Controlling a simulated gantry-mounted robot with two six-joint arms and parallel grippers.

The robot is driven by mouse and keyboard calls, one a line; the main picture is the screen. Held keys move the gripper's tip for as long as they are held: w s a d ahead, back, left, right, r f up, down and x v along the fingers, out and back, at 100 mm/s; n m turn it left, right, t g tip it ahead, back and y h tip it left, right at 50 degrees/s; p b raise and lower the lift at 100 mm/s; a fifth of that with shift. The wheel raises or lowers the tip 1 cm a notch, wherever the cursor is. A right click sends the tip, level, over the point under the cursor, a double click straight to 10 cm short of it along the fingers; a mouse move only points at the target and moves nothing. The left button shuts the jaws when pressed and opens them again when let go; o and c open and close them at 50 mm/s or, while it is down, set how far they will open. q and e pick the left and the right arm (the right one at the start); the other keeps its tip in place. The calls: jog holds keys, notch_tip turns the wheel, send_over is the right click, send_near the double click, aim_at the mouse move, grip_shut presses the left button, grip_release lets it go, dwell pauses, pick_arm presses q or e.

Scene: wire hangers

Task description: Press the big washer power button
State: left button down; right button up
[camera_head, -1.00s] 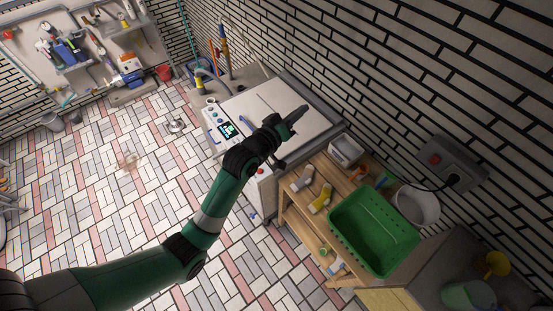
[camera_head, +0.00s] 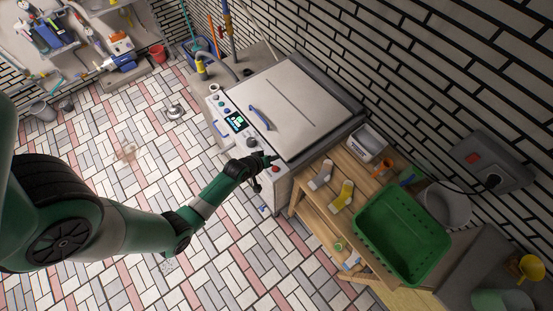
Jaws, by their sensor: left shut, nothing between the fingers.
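The washer (camera_head: 290,95) is a pale machine with a flat lid and a blue handle. Its front control strip has a lit screen (camera_head: 236,122), small buttons and a dark round knob (camera_head: 251,142). A red round button (camera_head: 276,169) is at the strip's near right end; I cannot read a label on it. My left gripper (camera_head: 271,157) is shut and empty, just beside and above the red button. I cannot tell whether it touches the washer. The wrist hides part of the washer's front. My right gripper is not in view.
A wooden shelf (camera_head: 325,205) stands right of the washer with socks, a white container (camera_head: 367,142) and a green basket (camera_head: 403,233). A wall outlet box (camera_head: 490,160) is at the right. The tiled floor (camera_head: 120,170) in front is mostly clear.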

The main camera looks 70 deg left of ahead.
pick_arm(q)
jog(key=shift+a, duration=0.15)
jog(key=b, duration=0.8)
send_over(274, 171)
notch_tip(274, 171, down, 8)
jog(key=shift+a+r, duration=0.1)
jog(key=shift+a, duration=0.05)
jog(key=shift+f, duration=0.4)
dwell(1.2)
jog(key=shift+f+b, duration=0.45)
jog(key=shift+f+b, duration=0.35)
jog(key=shift+f, duration=0.05)
dwell(0.4)
dwell(0.4)
jog(key=shift+r+p, duration=0.85)
jog(key=shift+p, duration=0.05)
